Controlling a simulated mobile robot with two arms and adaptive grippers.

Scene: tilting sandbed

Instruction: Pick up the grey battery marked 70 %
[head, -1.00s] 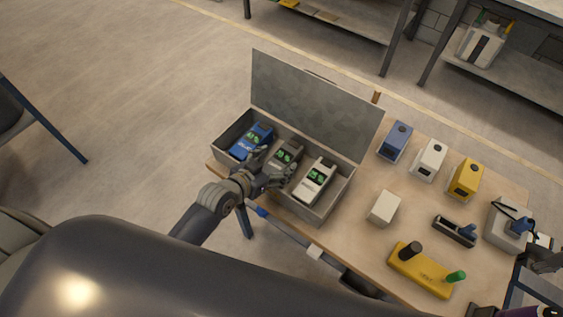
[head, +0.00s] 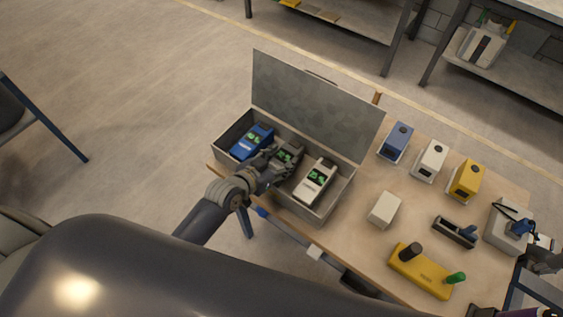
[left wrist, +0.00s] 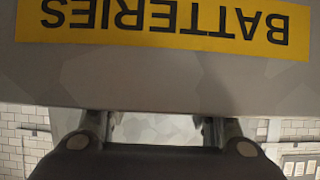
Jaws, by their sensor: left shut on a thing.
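The grey battery (head: 289,153) is in the middle of an open grey metal box (head: 329,211), between a blue battery (head: 252,141) and a white battery (head: 315,181). All have green displays, too small for me to read surely. My left gripper (head: 274,165) reaches over the box's near wall and is shut on the near end of the grey battery, hiding part of it. The left wrist view shows the box wall with an upside-down yellow BATTERIES label (left wrist: 165,25); the battery is hidden there. What seems to be my right gripper (head: 545,255) is partly cut off at the right edge.
The box's raised lid (head: 315,105) stands behind the batteries. On the wooden table (head: 350,245) to the right are blue, white and yellow blocks, a small white box (head: 384,208), a yellow base (head: 420,270) with black and green knobs, and a grey device (head: 507,228).

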